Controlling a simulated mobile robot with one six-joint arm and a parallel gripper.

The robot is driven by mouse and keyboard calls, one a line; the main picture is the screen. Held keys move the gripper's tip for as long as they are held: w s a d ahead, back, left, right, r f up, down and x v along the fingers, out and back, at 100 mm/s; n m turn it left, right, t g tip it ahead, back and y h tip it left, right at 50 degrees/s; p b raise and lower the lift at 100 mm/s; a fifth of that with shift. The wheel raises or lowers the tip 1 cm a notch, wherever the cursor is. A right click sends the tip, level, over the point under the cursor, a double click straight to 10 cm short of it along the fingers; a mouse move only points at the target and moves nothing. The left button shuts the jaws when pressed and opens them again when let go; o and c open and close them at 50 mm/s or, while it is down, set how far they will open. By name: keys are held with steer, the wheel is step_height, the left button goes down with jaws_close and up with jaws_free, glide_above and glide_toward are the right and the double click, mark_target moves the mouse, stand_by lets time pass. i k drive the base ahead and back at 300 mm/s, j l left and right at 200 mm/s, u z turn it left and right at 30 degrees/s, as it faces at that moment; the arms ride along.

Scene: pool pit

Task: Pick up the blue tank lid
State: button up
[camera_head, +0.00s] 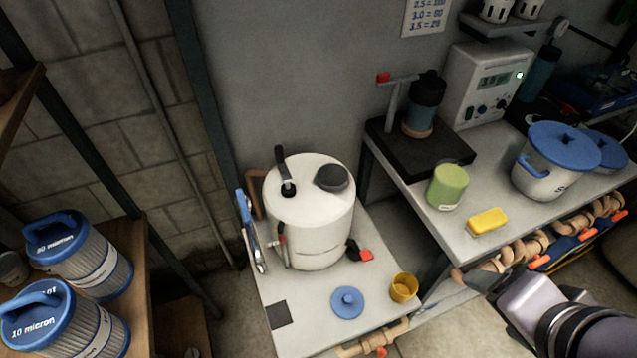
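A round blue lid (347,302) with a small raised knob lies flat on the low grey bench (290,340), in front of a white tank (312,225). The tank has a dark round piece (331,178) and a black handle on its top. My gripper (478,282) is at the lower right, right of the lid and well apart from it. Its dark fingertips are small and blend into the pipes behind, so whether it is open is unclear.
A small yellow cup (404,287) stands close to the lid's right. The higher bench (415,200) holds a green canister (447,187), a yellow block (487,221) and a blue-lidded pot (545,178). Blue-topped filter cartridges (95,262) stand at left.

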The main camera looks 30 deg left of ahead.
mark_target(348, 303)
steer(key=u, duration=1.25)
